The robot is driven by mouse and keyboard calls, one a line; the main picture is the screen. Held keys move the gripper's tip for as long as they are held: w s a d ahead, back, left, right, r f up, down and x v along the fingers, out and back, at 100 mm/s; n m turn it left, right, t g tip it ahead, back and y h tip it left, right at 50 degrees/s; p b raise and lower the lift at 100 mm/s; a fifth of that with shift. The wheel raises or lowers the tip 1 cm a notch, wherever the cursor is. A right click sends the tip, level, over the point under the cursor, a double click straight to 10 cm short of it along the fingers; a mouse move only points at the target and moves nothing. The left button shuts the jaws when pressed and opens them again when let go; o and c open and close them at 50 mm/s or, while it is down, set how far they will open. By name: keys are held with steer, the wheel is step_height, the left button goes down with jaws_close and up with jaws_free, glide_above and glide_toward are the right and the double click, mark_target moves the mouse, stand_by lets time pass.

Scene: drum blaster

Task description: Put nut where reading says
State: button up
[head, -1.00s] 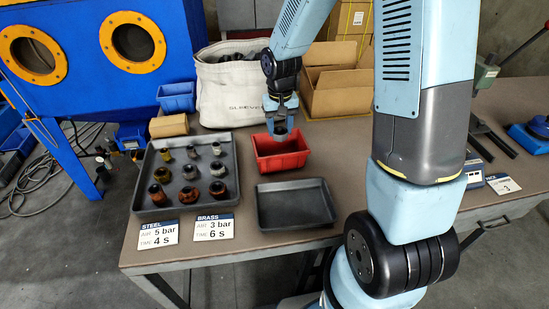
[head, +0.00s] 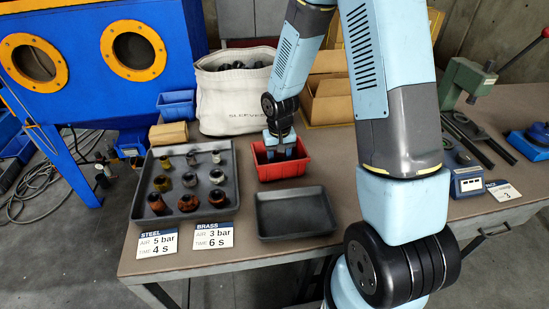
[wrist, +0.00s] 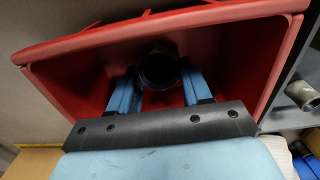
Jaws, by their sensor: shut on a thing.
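My gripper (head: 281,154) is lowered into the red bin (head: 283,172) in the head view. In the wrist view its two blue fingers (wrist: 157,92) are shut on a dark round nut (wrist: 159,69) inside the red bin (wrist: 75,62). The nut's hole shows as a black ring; its metal cannot be told. The head view hides the nut. A grey tray (head: 228,160) at left holds several nuts and fittings in rows, some rusty, some brassy or grey. An instrument with a display (head: 467,183) stands at right; its reading is too small to read.
Cards read STEEL 5 bar, 4 s (head: 158,242) and BRASS 3 bar, 6 s (head: 212,234). An empty dark tray (head: 292,232) lies in front of the red bin. A canvas bag (head: 236,100) and blue bin (head: 177,103) stand behind. A partly hidden card (head: 505,190) is at right.

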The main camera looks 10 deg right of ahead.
steer(key=shift+f, duration=0.2)
steer(key=o, duration=1.2)
